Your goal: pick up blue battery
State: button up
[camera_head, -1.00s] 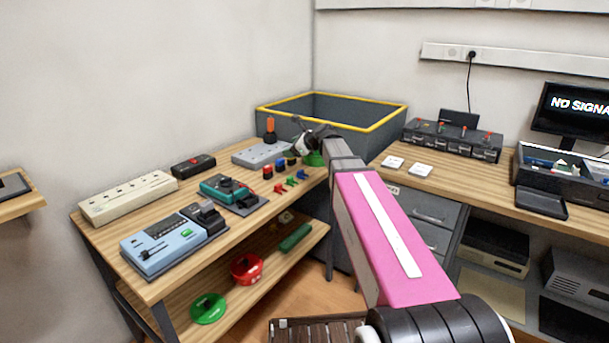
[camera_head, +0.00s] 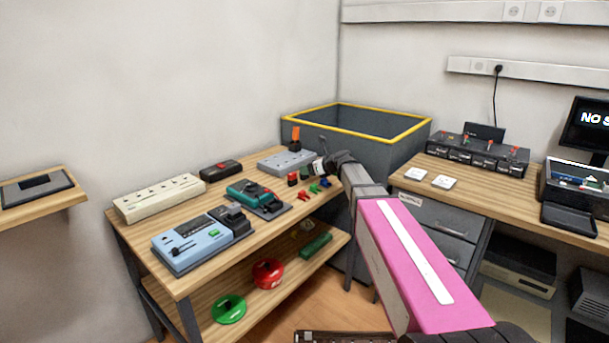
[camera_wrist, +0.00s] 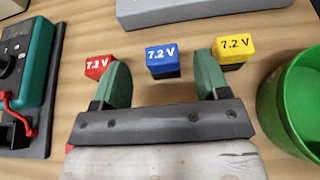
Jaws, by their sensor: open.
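The blue battery (camera_wrist: 162,61), marked 7.2 V, stands on the wooden bench in the wrist view. It is between a red battery (camera_wrist: 99,67) on the left and a yellow battery (camera_wrist: 234,48) on the right. My gripper (camera_wrist: 161,75) is open and empty, its green fingers either side of the blue battery's line and just short of it in the picture. In the head view my gripper (camera_head: 322,168) is low over the bench by the red battery (camera_head: 292,179); I cannot make out the blue battery clearly there.
A green round container (camera_wrist: 296,100) stands close right of my gripper. A teal meter (camera_wrist: 25,60) is at left, and a grey block (camera_wrist: 180,10) lies behind the batteries. Small coloured pieces (camera_head: 314,188) lie on the bench front. A grey bin (camera_head: 375,150) stands beyond.

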jog(key=x, duration=0.3)
jog(key=shift+w+a+f, duration=0.15)
jog(key=shift+w+a, duration=0.05)
jog(key=shift+w, duration=0.05)
jog(key=c, duration=1.1)
jog(key=shift+o, duration=0.2)
